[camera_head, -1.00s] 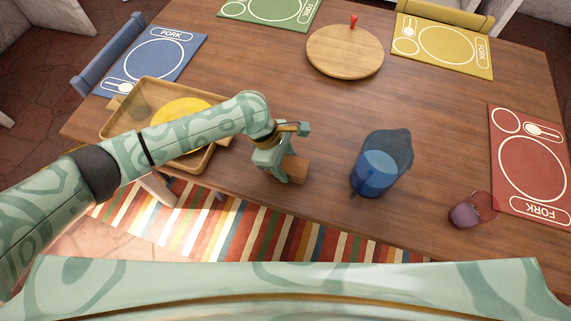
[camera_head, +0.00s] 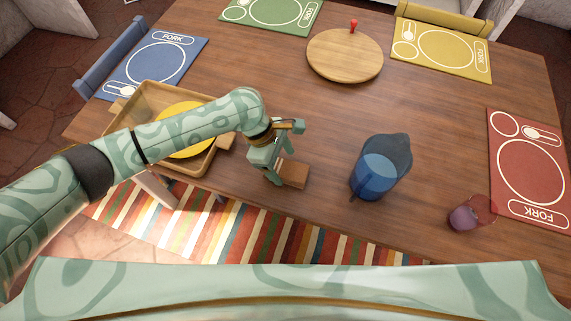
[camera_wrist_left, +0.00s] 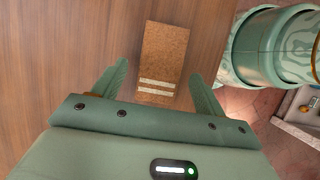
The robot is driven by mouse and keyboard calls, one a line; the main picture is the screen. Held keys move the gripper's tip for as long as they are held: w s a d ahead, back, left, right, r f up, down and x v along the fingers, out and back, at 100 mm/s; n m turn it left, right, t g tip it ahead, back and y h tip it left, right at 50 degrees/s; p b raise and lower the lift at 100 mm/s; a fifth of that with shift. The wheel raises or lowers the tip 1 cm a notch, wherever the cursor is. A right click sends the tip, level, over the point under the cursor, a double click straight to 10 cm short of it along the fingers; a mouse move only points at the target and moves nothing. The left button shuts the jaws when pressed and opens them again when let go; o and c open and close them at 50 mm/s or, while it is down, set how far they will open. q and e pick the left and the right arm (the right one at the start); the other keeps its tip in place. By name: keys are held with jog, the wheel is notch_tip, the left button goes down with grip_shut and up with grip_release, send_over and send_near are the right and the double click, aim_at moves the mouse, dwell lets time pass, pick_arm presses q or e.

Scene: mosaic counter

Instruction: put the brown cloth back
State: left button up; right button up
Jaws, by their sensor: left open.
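The brown cloth (camera_head: 293,173) lies folded flat on the wooden table near its front edge. In the left wrist view the cloth (camera_wrist_left: 163,58) is a brown rectangle with two pale stripes at its near end. My left gripper (camera_head: 279,177) is open beside the cloth, at its left end. In the left wrist view its two fingers (camera_wrist_left: 160,88) stand apart, with the striped end of the cloth between or just beyond their tips. I cannot tell whether they touch it. My right gripper is in neither view.
A wooden tray (camera_head: 196,170) with a yellow plate (camera_head: 185,143) stands left of the gripper. A blue pitcher (camera_head: 380,170) stands right of the cloth, and a purple cup (camera_head: 463,217) farther right. A round board (camera_head: 345,57) lies at the back. The table's middle (camera_head: 290,100) is clear.

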pick_arm(q)
jog(key=p+v, duration=0.3)
jog(key=v, duration=0.6)
jog(key=shift+s+d, duration=0.1)
